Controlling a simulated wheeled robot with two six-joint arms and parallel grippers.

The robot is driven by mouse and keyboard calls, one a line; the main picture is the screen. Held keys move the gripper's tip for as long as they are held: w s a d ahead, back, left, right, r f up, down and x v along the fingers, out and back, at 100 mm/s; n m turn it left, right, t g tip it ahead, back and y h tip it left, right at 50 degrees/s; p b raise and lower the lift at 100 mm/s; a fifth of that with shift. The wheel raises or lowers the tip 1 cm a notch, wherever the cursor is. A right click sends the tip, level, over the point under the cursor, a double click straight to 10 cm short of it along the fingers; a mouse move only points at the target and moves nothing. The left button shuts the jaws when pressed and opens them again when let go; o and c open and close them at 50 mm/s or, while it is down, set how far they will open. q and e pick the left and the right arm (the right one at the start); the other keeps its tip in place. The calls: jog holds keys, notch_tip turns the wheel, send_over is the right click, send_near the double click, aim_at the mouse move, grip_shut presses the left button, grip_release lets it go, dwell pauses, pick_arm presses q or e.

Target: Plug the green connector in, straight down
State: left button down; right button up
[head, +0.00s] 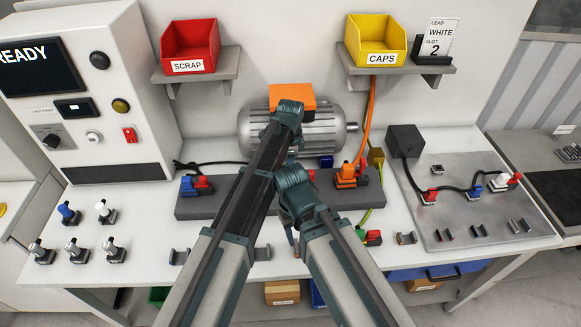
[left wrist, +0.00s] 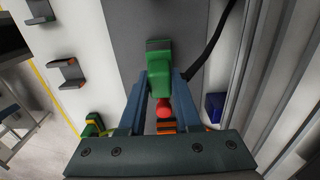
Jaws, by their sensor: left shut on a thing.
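In the left wrist view my left gripper (left wrist: 162,84) is shut on the green connector (left wrist: 158,58), its two blue fingers on either side. A red knob (left wrist: 163,108) shows at the connector's near end. The connector is over the dark grey block (left wrist: 125,25); I cannot tell whether it touches or sits in a socket. In the head view my arms hide this gripper and the held connector. My right arm crosses the middle there; blue-grey finger parts (head: 290,234) show below its wrist, and their opening cannot be made out.
On the block are a blue connector (head: 188,185) and an orange connector (head: 346,175); a motor (head: 255,132) stands behind. Another green piece with red (head: 371,237) lies in front, by a bracket (head: 407,238). The grey panel (head: 450,222) is at the right.

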pick_arm(q)
jog(key=shift+f+b, duration=1.45)
jog(key=shift+f, duration=0.1)
jog(key=c, duration=0.5)
grip_release()
notch_tip(320, 180, up, 14)
jog(key=p, duration=1.3)
jog(key=shift+f+p, duration=0.1)
jog(key=shift+p, duration=0.3)
notch_tip(320, 180, up, 5)
jog(key=p, duration=0.5)
